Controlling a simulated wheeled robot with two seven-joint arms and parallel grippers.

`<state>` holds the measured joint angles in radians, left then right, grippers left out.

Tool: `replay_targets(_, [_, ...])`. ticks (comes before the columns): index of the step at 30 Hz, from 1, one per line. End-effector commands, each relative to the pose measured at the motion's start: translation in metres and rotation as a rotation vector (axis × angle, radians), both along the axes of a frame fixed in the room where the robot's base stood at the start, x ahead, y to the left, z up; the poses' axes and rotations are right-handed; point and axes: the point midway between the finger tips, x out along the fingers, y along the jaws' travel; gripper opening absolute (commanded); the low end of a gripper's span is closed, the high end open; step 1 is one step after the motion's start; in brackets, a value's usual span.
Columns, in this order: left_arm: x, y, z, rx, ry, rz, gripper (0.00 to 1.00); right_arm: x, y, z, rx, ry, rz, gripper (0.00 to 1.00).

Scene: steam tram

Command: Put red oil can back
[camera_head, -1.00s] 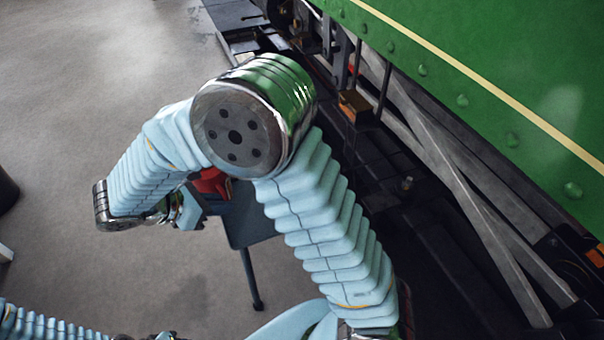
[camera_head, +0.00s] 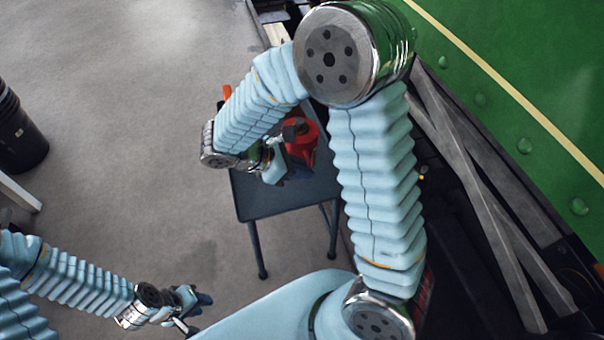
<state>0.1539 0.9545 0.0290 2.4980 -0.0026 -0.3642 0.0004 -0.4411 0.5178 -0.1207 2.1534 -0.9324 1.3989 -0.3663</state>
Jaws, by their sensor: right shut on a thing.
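The red oil can (camera_head: 302,143) shows over the dark small table (camera_head: 262,205), partly hidden behind my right arm. My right gripper (camera_head: 285,158) is at the can's left side and shut on it. Its fingertips are largely hidden by the wrist and the can. I cannot tell whether the can touches the tabletop. My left gripper (camera_head: 196,312) is low in the view, over the floor, apart from the table and the can. Its fingers look spread, with nothing between them.
An orange-red piece (camera_head: 227,92) shows at the table's far left, mostly behind my arm. The green tram side (camera_head: 520,60) and its dark running gear stand close on the right. A black bin (camera_head: 20,135) stands far left.

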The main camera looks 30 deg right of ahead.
Motion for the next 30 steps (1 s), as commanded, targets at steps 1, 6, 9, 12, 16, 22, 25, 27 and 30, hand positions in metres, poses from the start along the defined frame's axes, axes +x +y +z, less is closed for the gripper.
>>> replay_targets(1, [0.0, 0.0, -0.001, 0.0, 0.0, 0.0, 0.31, 0.005, -0.004, -0.008, -0.003, 0.001, -0.001, 0.0])
replay_targets(6, [0.0, 0.0, -0.001, 0.0, 0.0, 0.0, 0.31, 0.015, -0.01, -0.02, -0.001, -0.002, -0.001, 0.0])
replay_targets(9, [0.0, 0.0, -0.001, 0.0, 0.0, 0.0, 0.31, 0.018, -0.012, -0.025, -0.001, -0.003, 0.0, 0.0])
replay_targets(12, [0.0, 0.0, -0.003, 0.0, 0.0, 0.0, 0.31, 0.022, -0.015, -0.036, -0.002, 0.0, 0.0, 0.0])
replay_targets(16, [0.0, 0.0, -0.005, 0.001, 0.0, 0.001, 0.31, 0.022, -0.015, -0.057, -0.003, 0.001, 0.001, 0.0])
replay_targets(22, [0.0, 0.0, -0.005, 0.001, 0.0, 0.001, 0.31, 0.022, -0.015, -0.061, 0.0, -0.003, 0.0, 0.0])
replay_targets(25, [0.0, 0.0, -0.005, 0.001, 0.0, 0.001, 0.31, 0.022, -0.014, -0.062, 0.001, -0.001, 0.001, 0.2])
replay_targets(27, [0.0, 0.0, -0.005, 0.001, 0.0, 0.001, 0.31, 0.022, -0.014, -0.062, 0.001, -0.002, 0.002, 0.31])
replay_targets(30, [0.0, 0.0, -0.005, 0.001, 0.0, 0.001, 0.31, 0.022, -0.014, -0.061, 0.001, -0.002, 0.002, 0.37])
